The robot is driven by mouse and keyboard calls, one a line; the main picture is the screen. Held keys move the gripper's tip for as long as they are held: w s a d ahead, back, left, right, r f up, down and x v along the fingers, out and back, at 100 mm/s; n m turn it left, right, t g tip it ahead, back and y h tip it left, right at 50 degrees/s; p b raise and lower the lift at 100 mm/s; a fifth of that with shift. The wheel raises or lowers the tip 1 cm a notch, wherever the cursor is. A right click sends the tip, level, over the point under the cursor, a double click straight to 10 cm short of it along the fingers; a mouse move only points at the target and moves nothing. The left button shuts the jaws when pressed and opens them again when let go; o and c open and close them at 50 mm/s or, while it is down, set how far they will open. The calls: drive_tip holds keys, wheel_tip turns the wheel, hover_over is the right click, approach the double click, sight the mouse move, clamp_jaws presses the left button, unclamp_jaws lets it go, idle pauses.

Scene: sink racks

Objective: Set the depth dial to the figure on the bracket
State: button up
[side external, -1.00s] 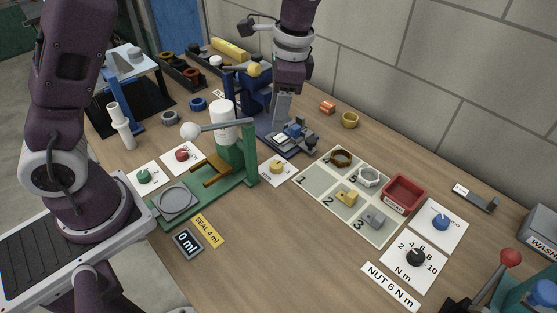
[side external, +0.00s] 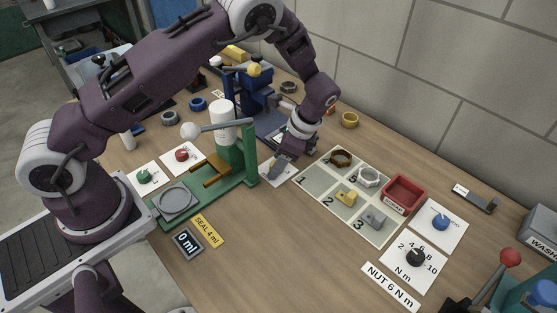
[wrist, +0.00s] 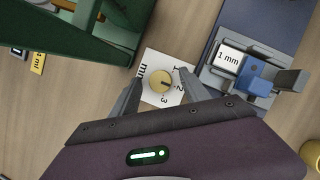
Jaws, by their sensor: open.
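The depth dial (wrist: 161,82) is a round yellow knob on a white card (wrist: 150,66) marked "mm" with small figures, of which 2 and 3 can be made out. A dark pointer line on the knob points right, roughly toward the 2; its exact setting is hard to tell. A white label reading "1 mm" (wrist: 228,57) is on the grey bracket of the blue press. My gripper (wrist: 160,78) is open, with one finger on each side of the knob; contact cannot be told. In the side view my gripper (side external: 279,173) is low over the card and hides the knob.
The green press (side external: 240,155) with a white bottle stands close left of the dial. The blue press (side external: 255,95) stands behind. A numbered mat (side external: 318,180) with rings and small brackets lies to the right, beside a red tray (side external: 404,194).

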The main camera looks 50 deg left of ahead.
clamp_jaws()
drive_tip(key=shift+n, duration=0.4)
drive_tip(key=n+h, duration=0.1)
drive_tip(key=n, duration=0.2)
drive_tip(key=n+g, duration=0.1)
drive_tip(key=n, duration=0.1)
drive_tip(key=shift+w+a+n+g+h, duration=0.15)
drive_tip(key=shift+n+g+h, duration=0.15)
drive_tip(key=shift+n+h, duration=0.1)
drive_tip(key=n+h, duration=0.1)
drive_tip(key=n, duration=0.1)
drive_tip(key=n+h, duration=0.1)
drive_tip(key=n, duration=0.2)
drive_tip(key=shift+a, duration=0.15)
drive_tip(key=shift+n, duration=0.3)
unclamp_jaws()
drive_tip(key=shift+r, duration=0.1)
